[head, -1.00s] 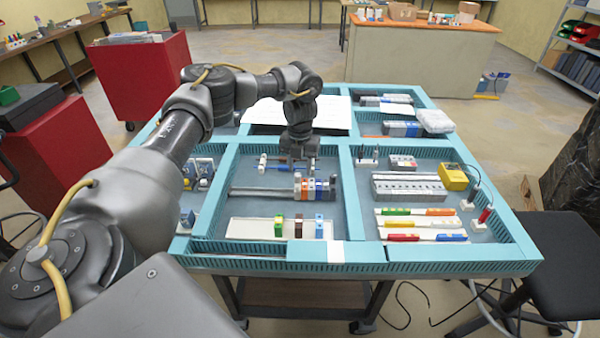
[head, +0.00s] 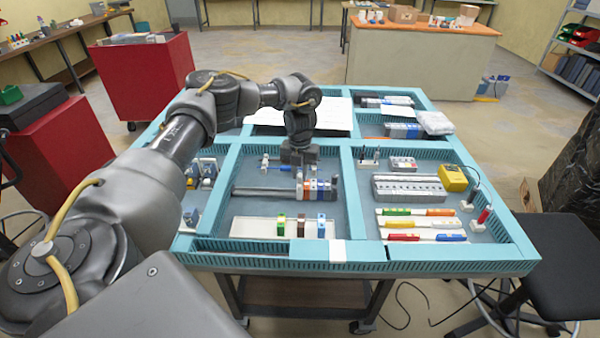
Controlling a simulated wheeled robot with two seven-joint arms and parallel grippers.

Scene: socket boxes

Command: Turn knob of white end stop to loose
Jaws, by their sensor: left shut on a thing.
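The white end stop (head: 299,187) stands on the dark rail (head: 262,191) in the middle compartment, at the left end of a row of orange, blue and grey terminal blocks (head: 319,188). My left gripper (head: 299,172) points straight down onto the top of the end stop. Its fingers are close together, shut on what appears to be the end stop's knob. The knob is hidden by the fingers, so its setting cannot be seen. My right gripper is not in view.
A blue-handled tool (head: 280,168) lies behind the rail, close left of the gripper. A white tray (head: 255,227) with green, brown and blue blocks stands in front. Teal walls (head: 350,205) bound the compartment. The right compartment holds a yellow meter (head: 453,178) and coloured strips.

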